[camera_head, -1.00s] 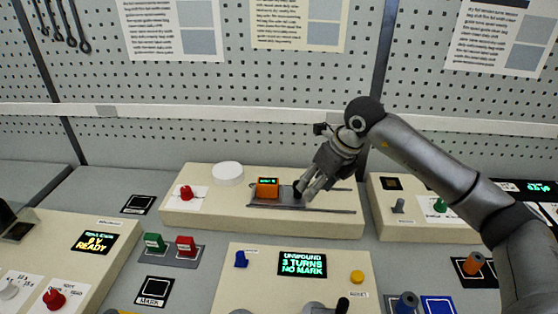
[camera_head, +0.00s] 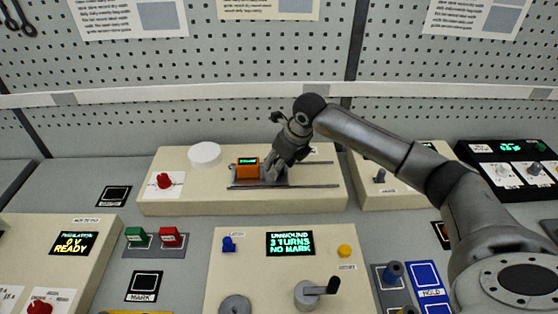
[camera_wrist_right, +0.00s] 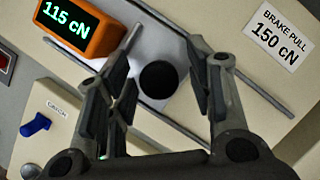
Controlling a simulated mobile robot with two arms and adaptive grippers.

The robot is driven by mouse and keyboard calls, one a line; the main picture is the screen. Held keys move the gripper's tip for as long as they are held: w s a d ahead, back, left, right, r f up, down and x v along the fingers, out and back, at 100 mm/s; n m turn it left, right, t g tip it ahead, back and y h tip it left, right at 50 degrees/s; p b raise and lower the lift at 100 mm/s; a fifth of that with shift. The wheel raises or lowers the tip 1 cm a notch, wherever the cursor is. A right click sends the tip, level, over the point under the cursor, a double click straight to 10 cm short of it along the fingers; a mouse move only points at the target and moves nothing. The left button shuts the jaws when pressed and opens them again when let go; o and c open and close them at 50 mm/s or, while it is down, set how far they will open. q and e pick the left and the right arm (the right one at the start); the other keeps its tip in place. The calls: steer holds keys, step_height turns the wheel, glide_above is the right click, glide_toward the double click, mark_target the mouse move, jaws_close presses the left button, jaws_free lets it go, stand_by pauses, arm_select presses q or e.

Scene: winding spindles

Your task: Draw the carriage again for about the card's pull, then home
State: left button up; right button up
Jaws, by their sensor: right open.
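The carriage is a grey plate (camera_head: 275,180) on two rails at the back block. It carries an orange meter (camera_head: 247,168) and a round black knob. In the right wrist view the meter (camera_wrist_right: 75,22) reads 115 cN, and the black knob (camera_wrist_right: 158,80) stands between the fingers. My right gripper (camera_head: 272,176) is at the carriage, just right of the meter. In the wrist view it (camera_wrist_right: 160,95) is open, with a gap on both sides of the knob. The card (camera_wrist_right: 276,35) reads BRAKE PULL 150 cN. My left gripper is not in view.
A white disc (camera_head: 205,154) and a red knob (camera_head: 164,180) lie left of the carriage. In front, a block bears a display (camera_head: 290,243) reading UNWOUND 3 TURNS NO MARK, a blue catch (camera_head: 229,243), a yellow button (camera_head: 344,251) and a crank (camera_head: 315,290).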

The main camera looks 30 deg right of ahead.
steer(key=shift+f, duration=0.35)
steer(key=shift+w, duration=0.1)
steer(key=shift+c, duration=0.4)
jaws_close()
steer(key=s+d+b, duration=0.1)
steer(key=d, duration=0.2)
steer(key=s+d+b, duration=0.1)
steer(key=d, duration=0.1)
steer(key=s+d+b, duration=0.2)
steer(key=d, duration=0.1)
steer(key=shift+s+d+f, duration=0.1)
steer(key=shift+d+f, duration=0.05)
steer(key=shift+d, duration=0.2)
steer(key=shift+s+d, duration=0.15)
steer(key=shift+d, duration=0.15)
steer(key=shift+r, duration=0.2)
